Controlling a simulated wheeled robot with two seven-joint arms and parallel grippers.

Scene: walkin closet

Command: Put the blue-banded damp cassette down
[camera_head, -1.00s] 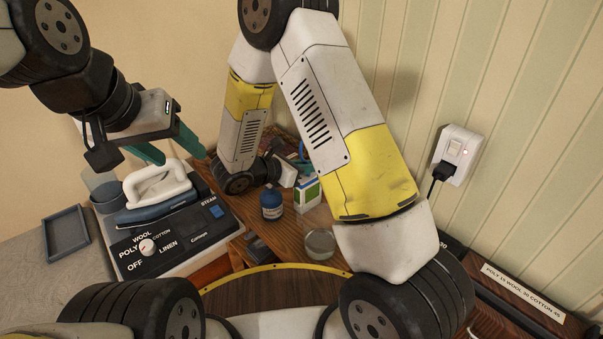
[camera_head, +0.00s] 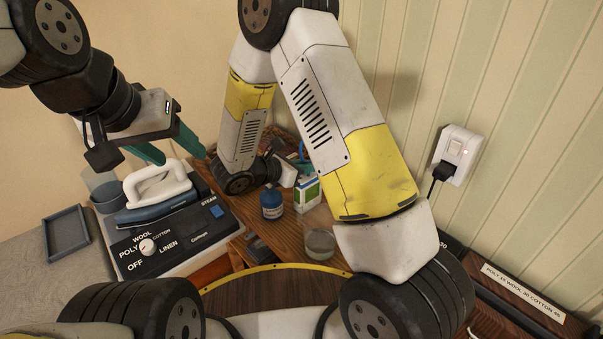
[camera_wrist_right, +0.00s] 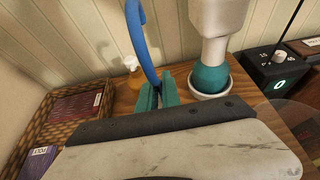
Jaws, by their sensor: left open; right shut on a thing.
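My right gripper (camera_wrist_right: 158,94) has its teal fingers close together on a curved blue strip (camera_wrist_right: 142,40), which rises toward the top edge of the right wrist view. I take this strip to be part of the blue-banded damp cassette; the rest of it is hidden or out of frame, so I cannot tell whether it touches the wood surface. In the head view my right arm covers most of that gripper, and a bit of blue shows beyond it. My left gripper (camera_head: 183,157) is open and empty, above and behind the iron (camera_head: 158,200).
A blue bottle (camera_head: 271,205) and a carton (camera_head: 307,194) crowd the wood surface.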

